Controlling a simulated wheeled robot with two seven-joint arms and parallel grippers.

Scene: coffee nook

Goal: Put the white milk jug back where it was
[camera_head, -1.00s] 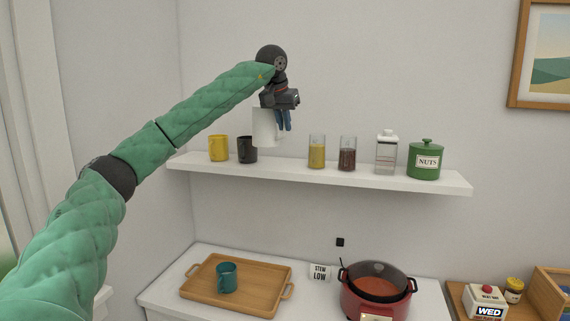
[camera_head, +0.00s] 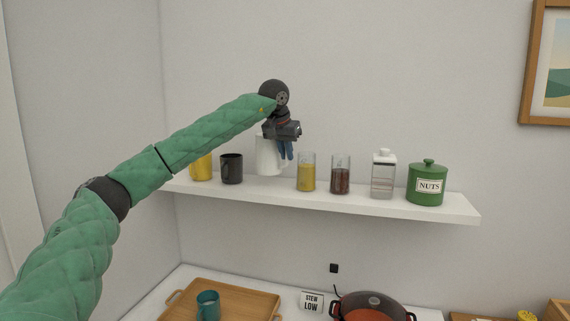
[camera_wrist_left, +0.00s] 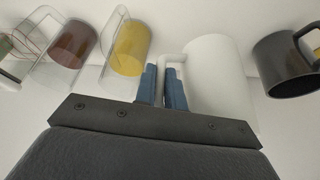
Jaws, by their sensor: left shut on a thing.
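The white milk jug (camera_head: 268,156) is upright over the shelf, between the black mug and the glass of yellow contents. My left gripper (camera_head: 286,152) is shut on the jug's handle, on the jug's right side. In the left wrist view the blue fingers (camera_wrist_left: 161,82) close around the handle of the jug (camera_wrist_left: 216,75). The jug's base appears just above the shelf top; I cannot tell for sure whether it touches. My right gripper is not in view.
On the white shelf (camera_head: 400,208) stand a yellow mug (camera_head: 201,168), black mug (camera_head: 232,169), yellow-filled glass (camera_head: 306,174), dark-filled glass (camera_head: 340,176), clear canister (camera_head: 382,176) and green NUTS jar (camera_head: 426,187). Below are a wooden tray (camera_head: 245,300) with a teal mug (camera_head: 208,305), and a red pot (camera_head: 372,308).

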